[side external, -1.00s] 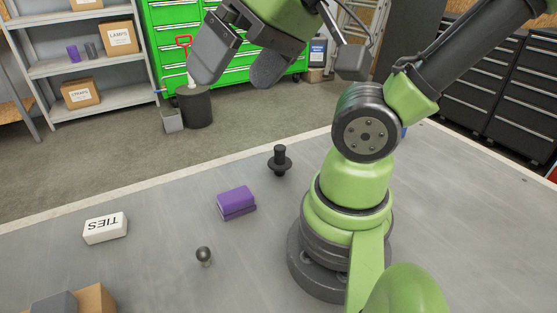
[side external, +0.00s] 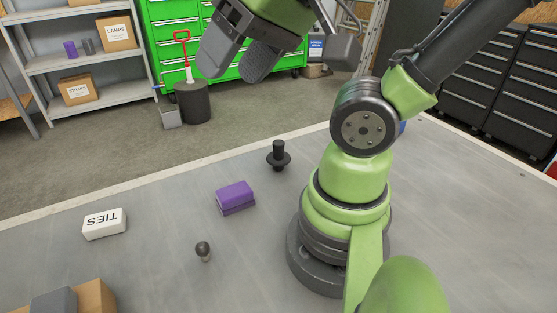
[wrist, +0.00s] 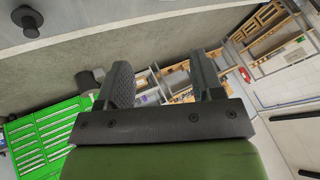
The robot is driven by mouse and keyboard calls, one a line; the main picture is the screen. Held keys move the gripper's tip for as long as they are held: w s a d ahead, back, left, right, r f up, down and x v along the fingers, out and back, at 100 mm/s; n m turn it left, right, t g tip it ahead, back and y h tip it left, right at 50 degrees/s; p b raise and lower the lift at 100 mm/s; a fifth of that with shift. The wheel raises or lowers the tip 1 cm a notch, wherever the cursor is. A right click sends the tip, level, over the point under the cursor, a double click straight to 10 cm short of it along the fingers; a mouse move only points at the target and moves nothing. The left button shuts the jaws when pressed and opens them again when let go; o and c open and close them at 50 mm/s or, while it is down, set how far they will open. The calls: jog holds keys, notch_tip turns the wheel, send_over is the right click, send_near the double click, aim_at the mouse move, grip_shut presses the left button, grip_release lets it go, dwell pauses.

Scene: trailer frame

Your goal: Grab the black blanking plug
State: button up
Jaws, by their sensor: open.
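The black blanking plug (side external: 278,156) stands upright on the grey table, a round flange around its middle and a stem on top. My gripper (side external: 234,72) is high above and beyond the table's far edge, up and left of the plug in the side view. Its two dark fingers are apart with nothing between them, and they also show in the wrist view (wrist: 162,72). A dark flanged piece (wrist: 28,19) at the wrist view's top left corner looks like the plug, well away from the fingers.
A purple block (side external: 235,197) lies left of the plug. A small dark ball-headed knob (side external: 203,250) stands nearer the camera. A white TIES box (side external: 104,224) is at the left, and a cardboard box (side external: 92,298) at the lower left. The table between these is bare.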

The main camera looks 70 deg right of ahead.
jog(key=w+d+f+m+g+h, duration=0.2)
jog(key=w+d+f+m, duration=0.15)
jog(key=d+m, duration=0.45)
jog(key=m+g, duration=0.5)
jog(key=m, duration=1.8)
send_over(279, 142)
jog(key=shift+y, duration=0.3)
jog(key=f, duration=1.3)
jog(key=shift+w, duration=0.3)
jog(key=shift+m, duration=0.5)
jog(key=f, duration=0.4)
jog(key=shift+s+f, duration=0.1)
jog(key=shift+s, duration=0.15)
jog(key=shift+f, duration=3.15)
jog(key=c, duration=1)
